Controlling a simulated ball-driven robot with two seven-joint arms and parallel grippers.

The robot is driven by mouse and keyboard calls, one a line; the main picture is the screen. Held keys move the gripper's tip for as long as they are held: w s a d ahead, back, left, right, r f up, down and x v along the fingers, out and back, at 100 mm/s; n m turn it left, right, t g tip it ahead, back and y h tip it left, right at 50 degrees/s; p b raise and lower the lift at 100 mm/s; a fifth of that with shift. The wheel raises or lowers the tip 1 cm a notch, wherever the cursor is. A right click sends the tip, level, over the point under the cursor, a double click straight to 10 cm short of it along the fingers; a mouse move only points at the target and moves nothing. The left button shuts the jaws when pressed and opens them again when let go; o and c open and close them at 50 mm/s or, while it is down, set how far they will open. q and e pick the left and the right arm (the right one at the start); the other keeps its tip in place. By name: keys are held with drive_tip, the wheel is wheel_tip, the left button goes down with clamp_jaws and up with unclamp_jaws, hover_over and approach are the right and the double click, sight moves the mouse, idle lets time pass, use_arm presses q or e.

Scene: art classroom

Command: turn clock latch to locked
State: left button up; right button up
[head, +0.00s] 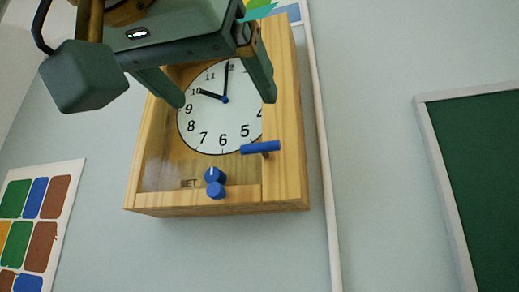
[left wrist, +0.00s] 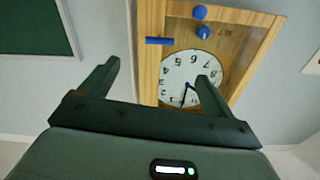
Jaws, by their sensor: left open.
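My right gripper is in neither view.
Two blue knobs (head: 215,182) sit at the clock's lower front. A pale vertical strip (head: 325,160) runs just right of the clock. A green board (head: 490,170) is farther right, and a colour chart (head: 38,225) is at lower left. The wall below the clock is clear.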

sight(258, 145)
use_arm(q)
drive_tip(key=p+x, duration=0.9)
drive_tip(key=x, duration=0.6)
drive_tip(key=shift+f+p, duration=0.1)
drive_tip(key=shift+p, duration=0.2)
drive_tip(key=c, duration=1)
